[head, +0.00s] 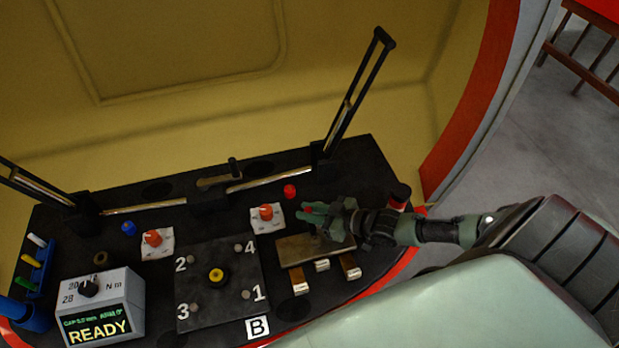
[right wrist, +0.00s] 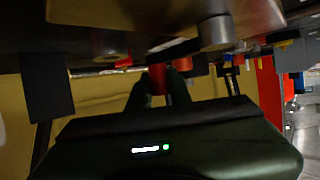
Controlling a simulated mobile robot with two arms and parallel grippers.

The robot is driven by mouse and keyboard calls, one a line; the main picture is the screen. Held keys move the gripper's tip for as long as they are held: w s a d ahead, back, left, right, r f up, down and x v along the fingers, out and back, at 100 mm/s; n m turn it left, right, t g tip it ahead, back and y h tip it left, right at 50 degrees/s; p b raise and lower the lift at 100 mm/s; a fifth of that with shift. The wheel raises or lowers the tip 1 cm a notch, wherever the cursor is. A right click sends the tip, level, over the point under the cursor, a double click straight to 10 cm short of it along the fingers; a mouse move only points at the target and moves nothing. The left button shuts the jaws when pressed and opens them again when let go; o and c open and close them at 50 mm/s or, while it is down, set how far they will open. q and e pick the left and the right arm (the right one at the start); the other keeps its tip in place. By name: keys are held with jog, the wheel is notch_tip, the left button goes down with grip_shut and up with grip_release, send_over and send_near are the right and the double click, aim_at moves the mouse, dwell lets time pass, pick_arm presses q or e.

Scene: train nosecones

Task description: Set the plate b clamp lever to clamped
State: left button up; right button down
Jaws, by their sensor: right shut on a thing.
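The plate marked B (head: 258,328) is a dark square plate (head: 215,305) with corners numbered 1 to 4 and a yellow knob (head: 217,275) at its middle. My right gripper (head: 312,211) reaches in from the right, above a brownish metal block (head: 300,250). Its fingers are shut on a small red handle, seen between them in the right wrist view (right wrist: 157,78). The fingers mostly hide this handle in the head view, and I cannot tell the lever's angle. My left gripper is not in view.
A red button (head: 290,191) is close behind. A torque box reading READY (head: 100,310) stands front left. Tall black bars (head: 358,90) rise at the back.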

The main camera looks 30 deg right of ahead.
jog(key=shift+w+a+r, duration=0.1)
jog(key=shift+r, duration=0.1)
jog(key=c, duration=1.3)
grip_release()
jog(key=shift+f, duration=0.1)
jog(key=shift+s, duration=0.2)
jog(key=v, duration=0.7)
jog(key=shift+s+p, duration=0.15)
jog(key=shift+p, duration=0.2)
jog(key=shift+d, duration=0.2)
